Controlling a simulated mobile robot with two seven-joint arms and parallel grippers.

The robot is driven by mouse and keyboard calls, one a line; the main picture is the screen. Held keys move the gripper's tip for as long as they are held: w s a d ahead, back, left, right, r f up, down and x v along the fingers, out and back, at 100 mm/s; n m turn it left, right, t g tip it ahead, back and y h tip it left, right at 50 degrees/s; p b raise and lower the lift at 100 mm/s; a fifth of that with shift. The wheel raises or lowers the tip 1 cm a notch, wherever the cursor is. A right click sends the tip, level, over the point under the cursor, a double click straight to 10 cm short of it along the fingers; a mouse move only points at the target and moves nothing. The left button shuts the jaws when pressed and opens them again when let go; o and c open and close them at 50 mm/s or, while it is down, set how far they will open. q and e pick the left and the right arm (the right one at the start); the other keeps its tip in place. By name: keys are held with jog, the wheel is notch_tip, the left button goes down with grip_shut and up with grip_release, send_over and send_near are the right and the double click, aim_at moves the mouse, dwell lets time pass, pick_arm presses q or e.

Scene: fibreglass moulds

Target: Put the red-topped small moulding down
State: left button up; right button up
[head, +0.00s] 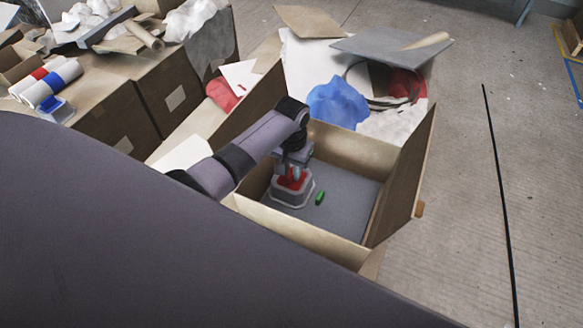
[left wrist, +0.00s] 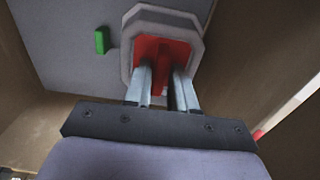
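The red-topped small moulding (head: 291,192) has a grey eight-sided base and a red top. It is inside the open cardboard box, near its left inner wall, and looks upright. My left gripper (head: 294,172) reaches down into the box from above. In the left wrist view its two fingers (left wrist: 162,88) stand on either side of part of the red top (left wrist: 161,52) and look shut on it. Whether the base touches the box floor is hard to tell. My right gripper is not in view.
The cardboard box (head: 302,232) has a grey floor and a raised flap (head: 405,178) on the right. A small green piece (head: 320,198) lies beside the moulding. A blue crumpled sheet (head: 337,103) lies behind the box. The floor at right is mostly clear.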

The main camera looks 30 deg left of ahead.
pick_arm(q)
jog(key=shift+o, duration=0.6)
jog(key=shift+r, duration=0.1)
jog(key=shift+r, duration=0.25)
notch_tip(320, 180, up, 12)
jog(key=p, duration=0.2)
jog(key=shift+f+p, duration=0.15)
jog(key=shift+p, duration=0.25)
